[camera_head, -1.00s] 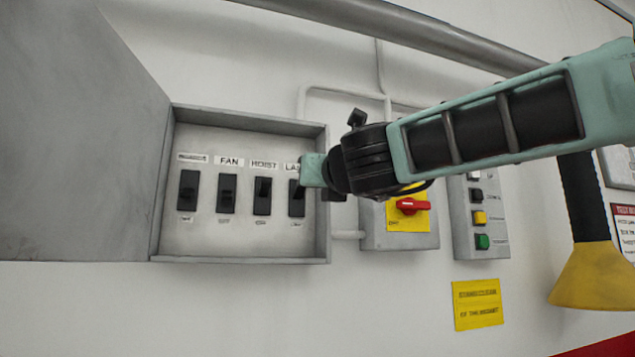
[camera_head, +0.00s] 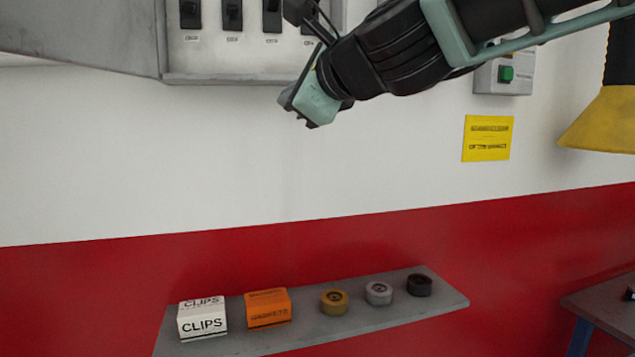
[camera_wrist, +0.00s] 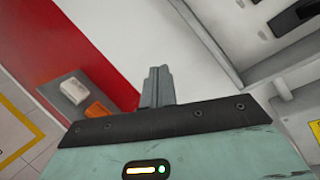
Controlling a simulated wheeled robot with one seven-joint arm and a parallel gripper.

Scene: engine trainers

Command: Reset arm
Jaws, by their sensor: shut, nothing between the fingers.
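My gripper (camera_head: 298,108) hangs in front of the white wall, just below the lower edge of the switch box, and points down and to the left. Its fingers are together with nothing between them. In the wrist view the shut fingers (camera_wrist: 157,88) stand in the middle, with the wall behind them. My arm reaches in from the upper right of the head view.
The open switch box (camera_head: 230,78) with black switches is at the top left. Below, a grey shelf (camera_head: 300,335) holds a CLIPS box (camera_head: 202,320), an orange box (camera_head: 268,308) and three tape rolls (camera_head: 378,293). A table (camera_head: 605,305) stands at the right.

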